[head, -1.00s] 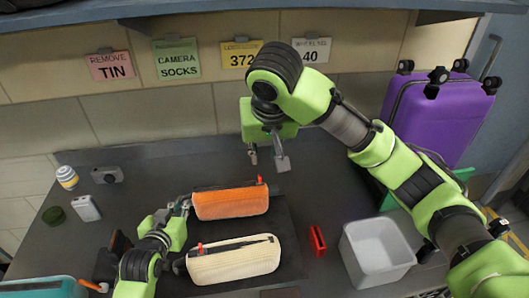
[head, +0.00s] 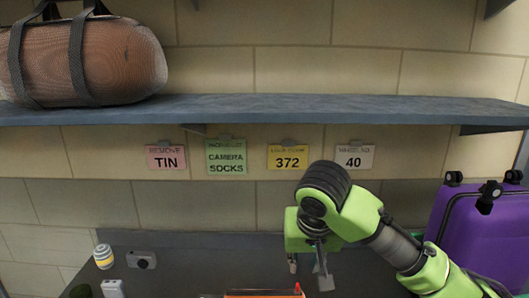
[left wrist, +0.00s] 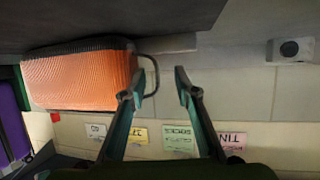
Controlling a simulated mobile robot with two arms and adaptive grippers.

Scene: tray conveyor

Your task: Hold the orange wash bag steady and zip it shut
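The orange wash bag (left wrist: 80,80) lies on the dark table at left in the left wrist view, which is upside down. Its dark zip edge is turned mostly away, so I cannot tell how far it is open. A red zip pull (left wrist: 54,117) shows at its far end; in the head view, the pull (head: 297,288) is at the bottom edge. My left gripper (left wrist: 155,84) is open, its fingers apart on either side of the black end loop (left wrist: 153,75); I cannot tell whether they touch it. My right gripper (head: 308,272) is open and empty, close above the pull.
A shelf (head: 280,109) with a brown bag (head: 115,60) spans the wall above several labels. A purple suitcase (head: 475,235) stands right. A small camera (head: 141,260) and a striped jar (head: 103,256) stand at left on the table, with clear table between them and my right gripper.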

